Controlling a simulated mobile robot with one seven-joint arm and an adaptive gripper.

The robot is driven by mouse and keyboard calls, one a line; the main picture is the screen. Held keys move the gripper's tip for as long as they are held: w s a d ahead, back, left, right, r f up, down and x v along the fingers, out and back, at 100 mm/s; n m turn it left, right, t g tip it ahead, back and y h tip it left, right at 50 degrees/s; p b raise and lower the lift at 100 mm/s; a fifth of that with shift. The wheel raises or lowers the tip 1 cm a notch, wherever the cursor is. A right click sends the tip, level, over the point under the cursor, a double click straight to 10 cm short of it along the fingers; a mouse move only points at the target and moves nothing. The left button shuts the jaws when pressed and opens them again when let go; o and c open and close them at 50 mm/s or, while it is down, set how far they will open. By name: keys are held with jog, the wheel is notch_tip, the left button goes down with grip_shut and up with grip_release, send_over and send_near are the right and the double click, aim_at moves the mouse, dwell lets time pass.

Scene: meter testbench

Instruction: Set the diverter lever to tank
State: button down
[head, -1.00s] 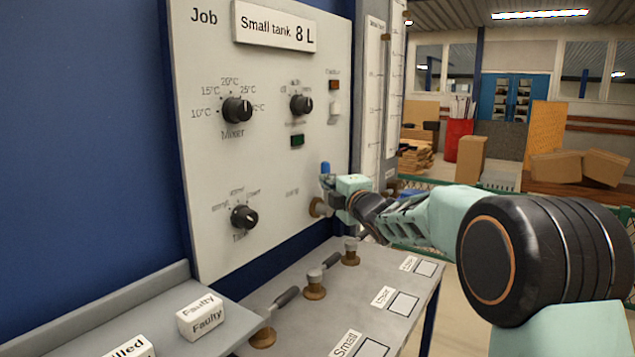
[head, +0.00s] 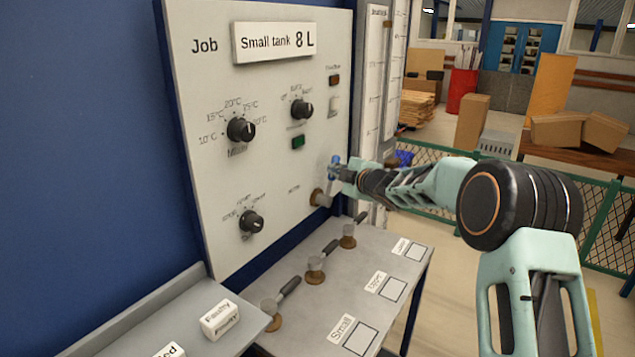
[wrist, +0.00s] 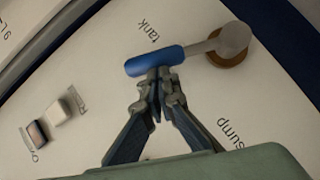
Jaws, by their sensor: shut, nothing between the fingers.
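The diverter lever has a blue handle (head: 335,159) and a brass-coloured pivot (head: 318,198) low on the right of the white panel. In the head view its handle points upward. In the wrist view the blue handle (wrist: 155,62) points left from its pivot (wrist: 228,45), below the "tank" label (wrist: 148,32). The "sump" label (wrist: 235,135) is on the other side of the lever. My gripper (wrist: 157,76) is shut and empty, with its fingertips against or just beside the blue handle; contact is unclear. It also shows at the lever in the head view (head: 338,174).
The panel holds a mixer knob (head: 240,130), other knobs and a green indicator (head: 298,142). A bench below carries several valves with dark handles (head: 315,268). A white "Faulty" block (head: 220,320) lies on the ledge at left.

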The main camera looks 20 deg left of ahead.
jog(key=shift+w+d+p, duration=0.3)
jog(key=shift+w+p, duration=0.25)
jog(key=shift+p, duration=0.3)
jog(key=shift+w+f, duration=0.1)
jog(key=shift+f, duration=0.05)
